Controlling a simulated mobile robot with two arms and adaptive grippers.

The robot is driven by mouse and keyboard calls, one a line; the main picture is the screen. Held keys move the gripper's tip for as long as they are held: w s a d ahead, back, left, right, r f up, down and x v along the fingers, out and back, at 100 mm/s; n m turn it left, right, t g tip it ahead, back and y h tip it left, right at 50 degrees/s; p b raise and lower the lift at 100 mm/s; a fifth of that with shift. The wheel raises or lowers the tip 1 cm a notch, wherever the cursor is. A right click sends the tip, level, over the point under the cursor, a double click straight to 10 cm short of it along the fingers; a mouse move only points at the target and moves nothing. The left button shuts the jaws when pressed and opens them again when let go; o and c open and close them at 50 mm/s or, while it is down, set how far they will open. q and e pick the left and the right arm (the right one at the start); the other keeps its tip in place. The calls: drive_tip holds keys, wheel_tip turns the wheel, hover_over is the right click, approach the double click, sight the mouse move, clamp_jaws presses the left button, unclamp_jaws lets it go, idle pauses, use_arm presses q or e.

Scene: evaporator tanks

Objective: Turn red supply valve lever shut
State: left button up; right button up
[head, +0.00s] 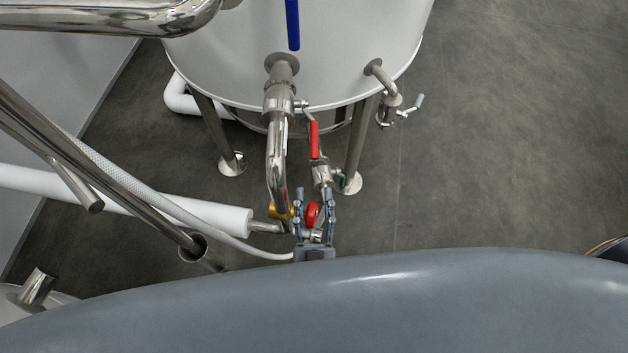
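The red lever (314,140) sits on a metal valve (322,174) below the white tank, beside a thick steel pipe. It runs up and down in the picture. My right gripper (314,194) is just below the valve in the picture, its two fingers apart and pointing toward the lever. The gap to the lever in depth is hard to judge. A red round part (312,213) shows between the fingers; I cannot tell whether they touch it. My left gripper is not in view.
The white tank (340,60) stands on metal legs, with a blue lever (292,25) in front. A small side valve (390,105) is at its right. A white pipe (200,214), a braided hose (130,185) and steel pipes crowd the left. The grey floor at right is clear.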

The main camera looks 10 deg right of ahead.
drive_tip(key=shift+s, duration=0.15)
drive_tip(key=shift+c, duration=1)
drive_tip(key=r+p, duration=0.3)
drive_tip(key=shift+s+d+m+g, duration=0.25)
drive_tip(key=shift+d+m+g, duration=0.05)
drive_tip(key=shift+d+m, duration=0.1)
clamp_jaws()
wheel_tip(320, 180, up, 5)
drive_tip(key=s+d+m+g+y+p, duration=0.1)
drive_tip(key=s+d+m+y+p, duration=0.1)
drive_tip(key=p, duration=0.3)
drive_tip(key=w+f+p, duration=0.2)
drive_tip(key=w+f, duration=0.1)
drive_tip(key=w, duration=0.8)
drive_tip(key=shift+a+g, duration=0.2)
drive_tip(key=shift+g, duration=0.2)
